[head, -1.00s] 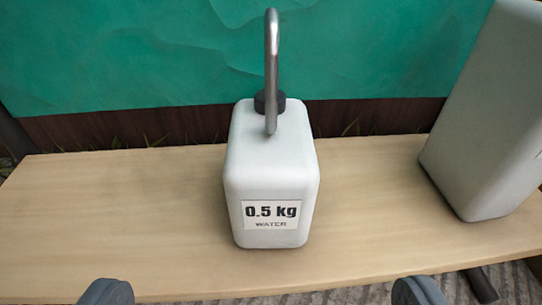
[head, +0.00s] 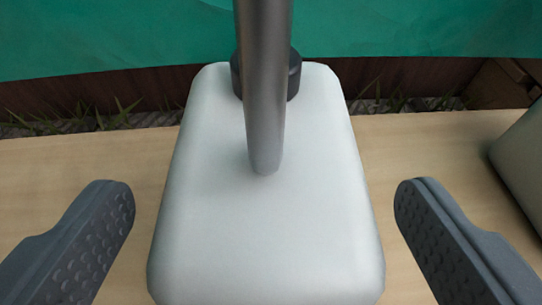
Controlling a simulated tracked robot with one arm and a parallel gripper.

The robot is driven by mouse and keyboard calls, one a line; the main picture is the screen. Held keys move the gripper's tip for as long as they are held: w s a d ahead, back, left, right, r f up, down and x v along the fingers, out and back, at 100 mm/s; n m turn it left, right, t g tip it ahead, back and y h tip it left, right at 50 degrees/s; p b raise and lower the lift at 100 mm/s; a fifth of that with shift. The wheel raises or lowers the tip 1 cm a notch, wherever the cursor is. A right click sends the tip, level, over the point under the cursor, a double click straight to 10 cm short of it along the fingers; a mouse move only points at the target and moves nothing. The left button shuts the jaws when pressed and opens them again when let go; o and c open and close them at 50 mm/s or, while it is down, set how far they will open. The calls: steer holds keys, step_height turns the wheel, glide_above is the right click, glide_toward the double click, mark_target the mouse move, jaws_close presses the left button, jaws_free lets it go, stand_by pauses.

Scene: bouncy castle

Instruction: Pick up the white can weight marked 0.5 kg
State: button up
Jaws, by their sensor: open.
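The white can weight (head: 265,235) stands on a light wooden bench in the middle of the head view. I see its top from above. A grey metal handle (head: 265,90) rises from the top, with a dark cap (head: 293,75) behind it. The 0.5 kg label shows in the earlier frame but is out of view now. My gripper (head: 264,205) is open, with one dark grey finger on each side of the can. A gap shows between each finger and the can.
The wooden bench top (head: 60,175) is clear to the left. Part of another pale container (head: 525,160) stands at the right edge, beyond my right finger. Behind the bench are a dark wooden board (head: 160,85) and a teal sheet (head: 110,35).

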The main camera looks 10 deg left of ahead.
steer(key=shift+x, duration=1.15)
steer(key=c, duration=1.4)
steer(key=shift+r, duration=0.1)
